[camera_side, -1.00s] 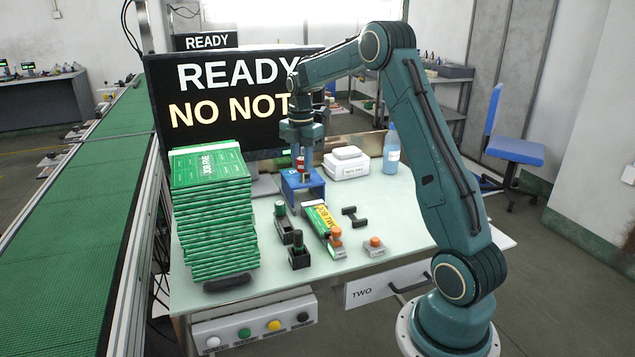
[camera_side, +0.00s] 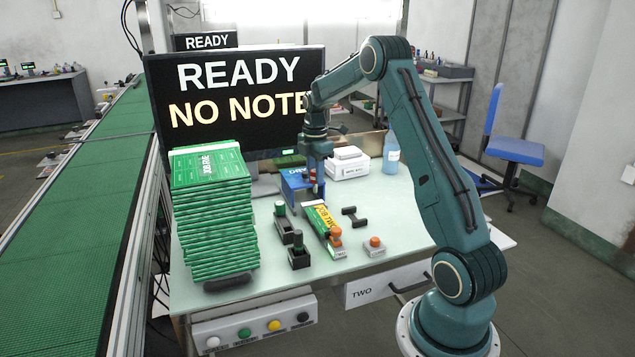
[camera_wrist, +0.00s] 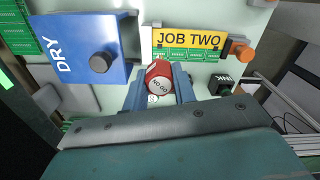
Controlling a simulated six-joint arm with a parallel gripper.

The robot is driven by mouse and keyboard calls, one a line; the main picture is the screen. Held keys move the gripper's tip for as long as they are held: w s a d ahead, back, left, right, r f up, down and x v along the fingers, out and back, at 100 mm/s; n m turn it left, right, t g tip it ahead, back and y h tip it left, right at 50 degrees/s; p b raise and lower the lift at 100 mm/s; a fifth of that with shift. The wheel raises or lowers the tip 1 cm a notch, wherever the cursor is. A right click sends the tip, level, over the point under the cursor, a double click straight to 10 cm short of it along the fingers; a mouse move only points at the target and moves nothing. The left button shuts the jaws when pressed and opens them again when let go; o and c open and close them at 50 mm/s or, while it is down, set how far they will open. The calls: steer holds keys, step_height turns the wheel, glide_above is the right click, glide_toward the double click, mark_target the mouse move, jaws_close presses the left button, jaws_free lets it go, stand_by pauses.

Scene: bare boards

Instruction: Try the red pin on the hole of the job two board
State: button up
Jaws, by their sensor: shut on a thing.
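My gripper (camera_side: 314,188) is shut on the red pin (camera_side: 313,176), held upright above the table. In the wrist view the red pin (camera_wrist: 158,78) has a pale end reading NO GO and sits between the jaws (camera_wrist: 160,92). The job two board (camera_side: 318,216) is green with a yellow JOB TWO label and lies on the table, nearer the camera than the pin. In the wrist view the job two board (camera_wrist: 186,52) is just beyond the pin, which looks apart from it. I cannot make out the board's hole.
A blue block marked DRY (camera_side: 292,183) stands left of the pin. A tall green board stack (camera_side: 214,220) stands at left.

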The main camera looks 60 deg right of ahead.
mark_target(316, 189)
steer(key=shift+f, duration=2.25)
steer(key=shift+f, duration=0.65)
stand_by(1.0)
steer(key=shift+r, duration=3.6)
